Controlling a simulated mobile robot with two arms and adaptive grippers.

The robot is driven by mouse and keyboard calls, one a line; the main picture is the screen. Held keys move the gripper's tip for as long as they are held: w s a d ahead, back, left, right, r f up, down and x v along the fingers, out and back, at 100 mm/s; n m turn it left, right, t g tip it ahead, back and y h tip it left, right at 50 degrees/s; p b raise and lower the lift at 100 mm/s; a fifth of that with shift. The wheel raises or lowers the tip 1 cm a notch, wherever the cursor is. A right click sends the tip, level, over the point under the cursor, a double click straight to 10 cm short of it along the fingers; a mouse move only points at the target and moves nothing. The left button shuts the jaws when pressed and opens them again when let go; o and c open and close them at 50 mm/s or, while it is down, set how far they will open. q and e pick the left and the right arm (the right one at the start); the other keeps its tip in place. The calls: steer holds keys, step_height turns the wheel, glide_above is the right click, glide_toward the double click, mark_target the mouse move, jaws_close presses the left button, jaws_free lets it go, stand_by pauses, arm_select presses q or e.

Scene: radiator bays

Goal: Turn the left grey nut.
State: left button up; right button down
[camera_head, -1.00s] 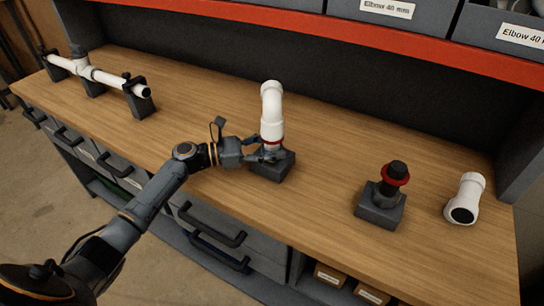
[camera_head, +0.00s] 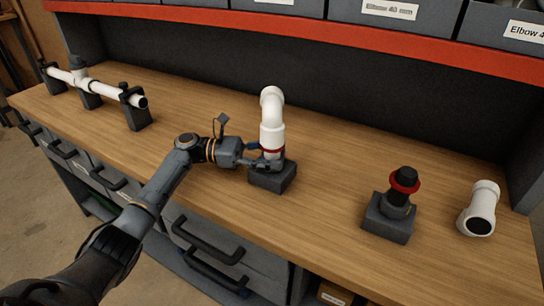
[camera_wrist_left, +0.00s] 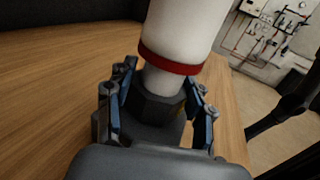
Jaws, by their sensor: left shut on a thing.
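The left grey nut (camera_wrist_left: 160,108) sits at the foot of a white elbow pipe (camera_head: 272,130) with a red ring (camera_wrist_left: 168,64). The pipe stands upright on a dark grey block (camera_head: 273,180). My left gripper (camera_head: 266,160) reaches in from the left at nut height. In the left wrist view its fingers (camera_wrist_left: 158,112) lie on both sides of the nut, shut on it. In the head view the fingers and ring mostly hide the nut. My right gripper is not in view.
To the right, a second grey block (camera_head: 390,222) holds a dark fitting with a red ring (camera_head: 404,182). A loose white elbow (camera_head: 480,208) lies near the right end. A white pipe assembly on supports (camera_head: 92,80) stands at the left. Bins line the red-edged shelf (camera_head: 300,28) above.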

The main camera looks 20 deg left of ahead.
arm_select(q)
steer(key=o, duration=1.2)
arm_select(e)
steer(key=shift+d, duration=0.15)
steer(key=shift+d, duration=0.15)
arm_select(q)
steer(key=v, duration=1.2)
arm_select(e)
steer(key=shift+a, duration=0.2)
arm_select(q)
steer(key=shift+f, duration=0.1)
